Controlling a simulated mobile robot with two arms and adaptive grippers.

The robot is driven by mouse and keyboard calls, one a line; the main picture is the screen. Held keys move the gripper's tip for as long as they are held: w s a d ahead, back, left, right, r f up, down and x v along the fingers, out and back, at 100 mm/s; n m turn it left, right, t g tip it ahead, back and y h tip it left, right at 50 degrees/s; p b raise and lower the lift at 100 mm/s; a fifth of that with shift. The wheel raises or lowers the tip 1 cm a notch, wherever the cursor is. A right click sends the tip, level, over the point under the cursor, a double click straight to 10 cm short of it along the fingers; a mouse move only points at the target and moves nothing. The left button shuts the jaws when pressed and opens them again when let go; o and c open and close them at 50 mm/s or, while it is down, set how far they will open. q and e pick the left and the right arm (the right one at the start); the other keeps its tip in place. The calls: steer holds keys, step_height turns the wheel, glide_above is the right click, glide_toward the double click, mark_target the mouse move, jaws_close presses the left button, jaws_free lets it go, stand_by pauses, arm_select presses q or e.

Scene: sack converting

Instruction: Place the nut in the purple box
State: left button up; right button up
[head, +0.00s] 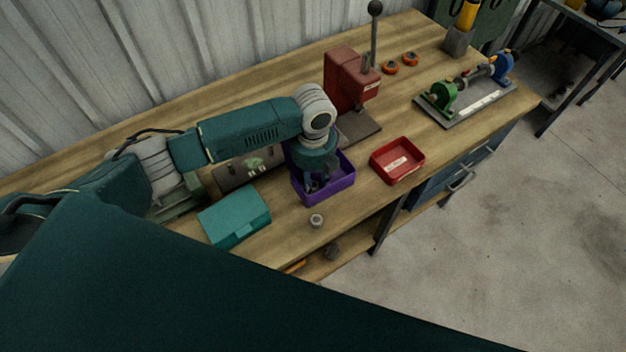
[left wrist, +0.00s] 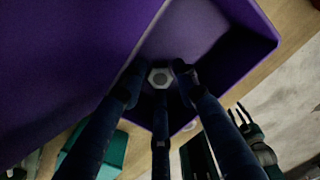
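A pale grey hexagonal nut (left wrist: 160,77) shows in the left wrist view, over the floor of the purple box. The purple box (head: 327,194) stands on the bench; its wall also fills much of the left wrist view (left wrist: 75,65). My left gripper (head: 313,184) points down into the box. In the left wrist view its fingers (left wrist: 158,82) are spread around the nut, with gaps beside it; they look open. In the head view the gripper hides the nut. A dark part with prongs (left wrist: 241,114) at the right of the wrist view appears to be my right gripper; its opening is unclear.
A small grey round part (head: 316,220) stands on the bench in front of the box. A teal box (head: 234,216) lies to the left, a red tray (head: 397,160) to the right. A red press (head: 350,82) stands behind. Bare bench surrounds the grey part.

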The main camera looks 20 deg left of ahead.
arm_select(q)
steer(key=shift+r, duration=0.1)
step_height(320, 180, up, 12)
steer(key=b, duration=0.2)
stand_by(0.3)
